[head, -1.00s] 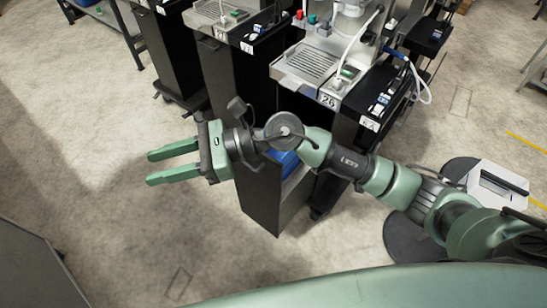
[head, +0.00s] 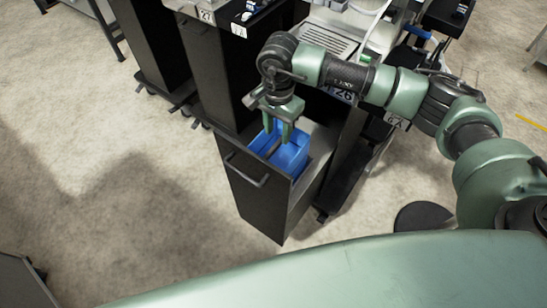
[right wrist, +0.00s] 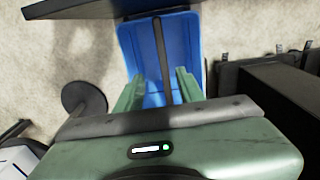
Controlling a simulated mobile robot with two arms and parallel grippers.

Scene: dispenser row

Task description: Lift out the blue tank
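The blue tank (head: 291,158) sits inside an open black drawer (head: 258,194) under the dispenser numbered 26. It also shows in the right wrist view (right wrist: 140,48), with a dark bar (right wrist: 161,50) running lengthwise across its top. My right gripper (head: 278,130) points down over the tank, its green fingertips at the tank's opening. In the right wrist view its fingers (right wrist: 159,90) are apart, one on each side of the bar's line. I see no contact with the bar. My left gripper is not in view.
The drawer's front has a black handle (head: 247,170). Black cabinets with dispensers stand to the left, one labelled 27 (head: 207,17). A round dark base (head: 426,216) is on the floor at right. The floor (head: 120,215) in front and left is clear.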

